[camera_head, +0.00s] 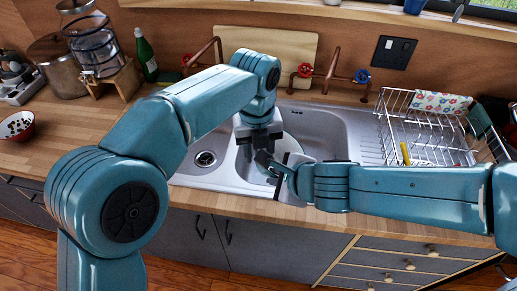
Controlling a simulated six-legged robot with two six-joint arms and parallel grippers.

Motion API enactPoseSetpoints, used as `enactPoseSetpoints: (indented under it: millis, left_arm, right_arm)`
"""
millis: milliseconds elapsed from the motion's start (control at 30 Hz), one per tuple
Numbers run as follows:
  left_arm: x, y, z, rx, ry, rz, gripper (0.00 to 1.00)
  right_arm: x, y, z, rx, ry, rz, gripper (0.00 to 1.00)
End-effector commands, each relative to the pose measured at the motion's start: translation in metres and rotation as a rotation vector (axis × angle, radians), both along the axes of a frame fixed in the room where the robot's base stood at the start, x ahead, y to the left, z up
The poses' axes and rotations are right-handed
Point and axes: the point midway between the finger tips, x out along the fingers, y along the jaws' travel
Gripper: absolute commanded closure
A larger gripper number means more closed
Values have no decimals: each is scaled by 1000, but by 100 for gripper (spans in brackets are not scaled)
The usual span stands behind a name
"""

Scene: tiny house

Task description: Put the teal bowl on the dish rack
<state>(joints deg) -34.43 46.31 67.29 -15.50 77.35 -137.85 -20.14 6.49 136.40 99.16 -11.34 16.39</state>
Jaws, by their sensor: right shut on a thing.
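I cannot make out a clearly teal bowl. A pale round dish (290,146) shows over the sink, partly hidden behind my grippers; I cannot tell whether it is the bowl. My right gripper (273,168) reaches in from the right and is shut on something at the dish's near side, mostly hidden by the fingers. My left gripper (260,145) points down over the sink close beside the right one; its fingertips are hidden, so its opening does not show. The wire dish rack (398,128) stands on the counter right of the sink.
The rack holds a flowered cloth (440,102) and a yellow item (405,153). A green bottle (147,60) and a red bowl (17,126) are at left.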

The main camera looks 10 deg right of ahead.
Motion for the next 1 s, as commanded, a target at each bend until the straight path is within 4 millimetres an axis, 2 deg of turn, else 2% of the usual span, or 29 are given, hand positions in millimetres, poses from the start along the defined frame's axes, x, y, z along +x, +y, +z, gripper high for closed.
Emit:
enactPoseSetpoints:
  millis: [267, 400, 500, 533, 600, 1000]
  left_arm:
    - [0, 0, -2, 0, 1, 0, 59]
    - [0, 0, -2, 0, 1, 0, 100]
    - [0, 0, -2, -1, 1, 0, 100]
    - [0, -1, -1, -2, 0, 1, 100]
    - [0, -1, -1, -3, -1, 1, 100]
    - [0, 0, -1, -1, 0, 1, 100]
  right_arm:
    - [0, 0, 1, 1, -1, 0, 100]
    - [0, 0, 1, 1, -1, 0, 100]
    - [0, 0, 1, 1, -2, 1, 100]
    - [0, 1, 1, 1, -2, 1, 81]
    - [0, 1, 1, 1, -1, 2, 58]
    - [-1, -1, 3, 0, -2, -2, 58]
